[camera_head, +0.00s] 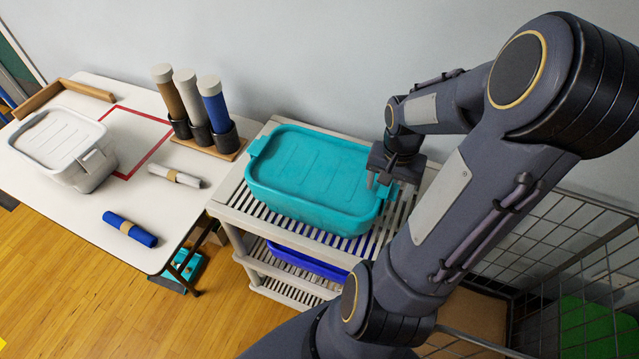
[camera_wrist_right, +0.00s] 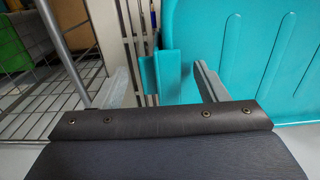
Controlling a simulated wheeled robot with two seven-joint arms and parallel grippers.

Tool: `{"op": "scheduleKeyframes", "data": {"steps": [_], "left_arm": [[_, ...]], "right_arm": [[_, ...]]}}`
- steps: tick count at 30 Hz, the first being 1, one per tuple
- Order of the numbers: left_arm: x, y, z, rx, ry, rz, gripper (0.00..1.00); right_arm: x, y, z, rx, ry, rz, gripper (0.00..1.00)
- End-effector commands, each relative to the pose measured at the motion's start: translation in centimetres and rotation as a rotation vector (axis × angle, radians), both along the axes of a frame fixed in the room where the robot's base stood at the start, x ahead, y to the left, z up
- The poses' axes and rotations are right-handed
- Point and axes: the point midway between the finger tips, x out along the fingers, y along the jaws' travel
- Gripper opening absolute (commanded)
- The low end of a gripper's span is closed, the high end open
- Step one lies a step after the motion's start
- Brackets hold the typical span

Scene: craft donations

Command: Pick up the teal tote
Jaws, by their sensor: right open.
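The teal tote (camera_head: 312,172), with its lid on, sits on the top slatted shelf of a beige rack. My right gripper (camera_head: 379,181) is at the tote's right end and points down. In the right wrist view, the tote (camera_wrist_right: 270,55) fills the upper right. Its teal end handle (camera_wrist_right: 160,72) shows between the two grey fingers of my open right gripper (camera_wrist_right: 163,84). There is a gap on each side of the handle; I cannot tell how deep the fingers reach. My left gripper is not in view.
The beige rack (camera_head: 228,207) stands against the wall, with a blue tray (camera_head: 310,262) on a lower shelf. A white table (camera_head: 70,190) at the left holds a grey-white tote (camera_head: 62,140), rolls and upright tubes (camera_head: 190,105). A wire cage (camera_head: 560,245) stands at the right.

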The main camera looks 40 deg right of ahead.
Motion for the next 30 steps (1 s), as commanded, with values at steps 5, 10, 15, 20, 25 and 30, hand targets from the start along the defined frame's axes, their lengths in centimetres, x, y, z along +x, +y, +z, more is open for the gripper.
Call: {"op": "scheduleKeyframes", "data": {"steps": [5,10,15,20,25,30], "left_arm": [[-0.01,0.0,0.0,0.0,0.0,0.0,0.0],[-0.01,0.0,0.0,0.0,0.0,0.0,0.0],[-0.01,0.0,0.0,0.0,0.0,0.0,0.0],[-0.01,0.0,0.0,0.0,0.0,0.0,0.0],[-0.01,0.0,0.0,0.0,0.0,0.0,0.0],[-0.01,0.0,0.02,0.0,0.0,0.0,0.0]], "right_arm": [[0.04,-0.03,-0.22,-0.001,-0.002,0.0,0.66],[0.03,-0.02,-0.2,-0.001,-0.002,0.001,0.53],[0.03,-0.02,-0.19,-0.001,-0.002,0.001,0.31],[0.03,-0.02,-0.18,-0.001,-0.002,0.001,0.1],[0.03,-0.02,-0.17,-0.001,-0.002,0.001,0.0],[0.1,-0.05,-0.1,-0.002,-0.005,0.0,0.0]]}}
